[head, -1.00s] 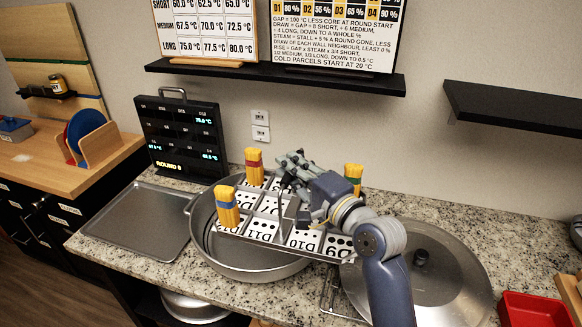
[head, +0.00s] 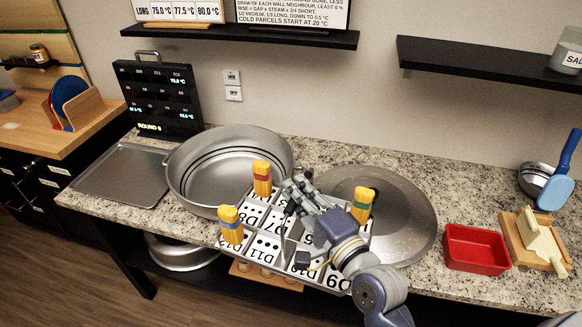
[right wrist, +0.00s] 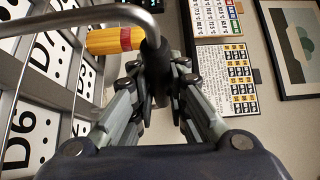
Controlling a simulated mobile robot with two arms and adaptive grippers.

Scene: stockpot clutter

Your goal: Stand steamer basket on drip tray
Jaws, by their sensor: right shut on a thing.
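The steamer basket (head: 268,246) is a grey metal grid with cells labelled with D numbers. Yellow bundles with red (head: 262,178), blue (head: 230,225) and green (head: 362,204) bands stand in it. My right gripper (head: 294,192) is shut on the basket's tall handle, which shows in the right wrist view (right wrist: 100,14). The basket hangs in front of the counter edge, overlapping the pot and lid in the picture. The drip tray (head: 122,174) is a flat, empty metal tray on the counter's left end. My left gripper is not in view.
The wide stockpot (head: 225,175) stands open and empty right of the tray. A round lid (head: 400,215) lies right of the pot. A red bin (head: 476,248) and a wooden board (head: 528,240) are further right. A black display (head: 160,98) stands behind the tray.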

